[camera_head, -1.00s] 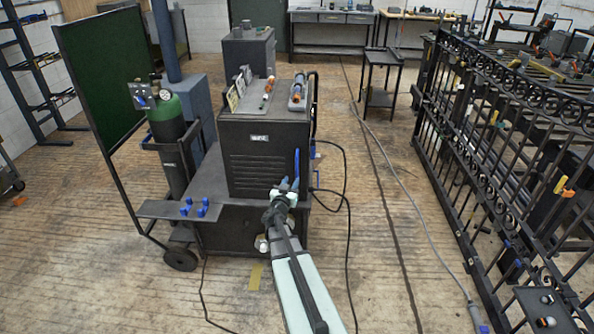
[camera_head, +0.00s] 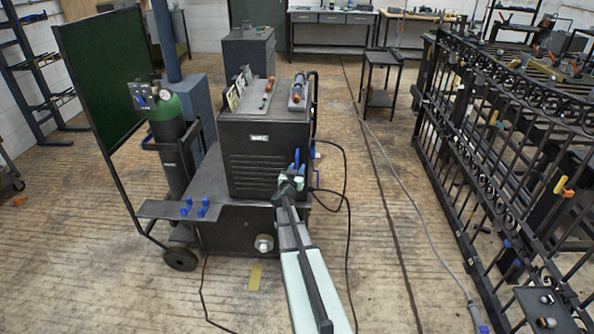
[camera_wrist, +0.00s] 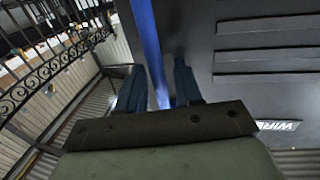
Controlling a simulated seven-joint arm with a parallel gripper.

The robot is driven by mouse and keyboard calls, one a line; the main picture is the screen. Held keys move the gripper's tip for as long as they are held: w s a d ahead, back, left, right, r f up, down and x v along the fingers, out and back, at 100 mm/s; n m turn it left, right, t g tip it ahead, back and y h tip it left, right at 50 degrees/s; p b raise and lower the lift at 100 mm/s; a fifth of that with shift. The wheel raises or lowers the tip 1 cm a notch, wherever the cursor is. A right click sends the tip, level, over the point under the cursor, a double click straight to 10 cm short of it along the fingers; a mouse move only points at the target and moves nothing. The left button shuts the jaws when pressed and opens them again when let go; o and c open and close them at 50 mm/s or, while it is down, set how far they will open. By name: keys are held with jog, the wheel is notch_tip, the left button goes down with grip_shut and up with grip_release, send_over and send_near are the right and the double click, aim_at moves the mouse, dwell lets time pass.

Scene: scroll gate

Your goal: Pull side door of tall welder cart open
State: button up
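The tall welder cart (camera_head: 262,135) stands left of centre in the head view, a dark cabinet with slots and a white label on its near face. A blue upright handle (camera_head: 297,157) is at that face's right edge; the slotted panel looks shut. My gripper (camera_head: 292,172) is at the handle, its fingertips partly hidden by my arm in the head view. In the wrist view, my gripper (camera_wrist: 158,80) has its two blue fingers apart, with the blue handle (camera_wrist: 148,40) running between them. A gap shows at the right finger; contact on the left is unclear.

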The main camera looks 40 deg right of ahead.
jog(key=shift+c, duration=0.5)
grip_shut()
